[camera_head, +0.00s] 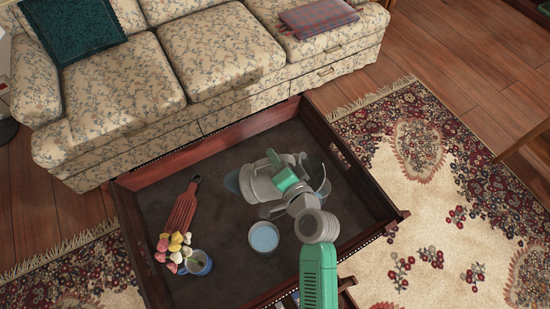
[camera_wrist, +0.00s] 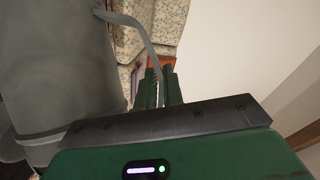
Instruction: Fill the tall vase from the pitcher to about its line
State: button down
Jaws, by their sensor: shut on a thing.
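My gripper (camera_head: 287,180) is shut on the handle of the grey pitcher (camera_head: 260,184), near the back right of the dark tray-like table. In the wrist view the pitcher's grey wall (camera_wrist: 65,65) fills the left side, and its thin curved handle runs down between my green fingers (camera_wrist: 158,88). The pitcher's inside and the contact below it are hidden. A round vessel with a pale blue surface (camera_head: 263,237) stands in front of the pitcher. I cannot tell whether it is the tall vase, and no fill line is readable. A clear rounded edge (camera_head: 320,177) shows behind my wrist.
The table (camera_head: 224,286) has raised wooden sides. A red-brown slatted paddle (camera_head: 181,209) lies at its left. Pink, yellow and white flowers (camera_head: 174,246) lie beside a blue-rimmed cup (camera_head: 198,262). A floral sofa (camera_head: 205,50) stands behind. The table's right end looks clear.

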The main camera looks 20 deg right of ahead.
aim_at(288, 157)
jog(key=shift+s+d+r+m+t+b, duration=0.3)
jog(key=shift+d+r+m+b, duration=0.15)
jog(key=shift+d+r, duration=0.2)
jog(key=shift+s+d+r+m+t+b, duration=0.2)
jog(key=shift+s+d+r+m+b, duration=0.25)
jog(key=shift+d, duration=0.3)
dwell(6.6)
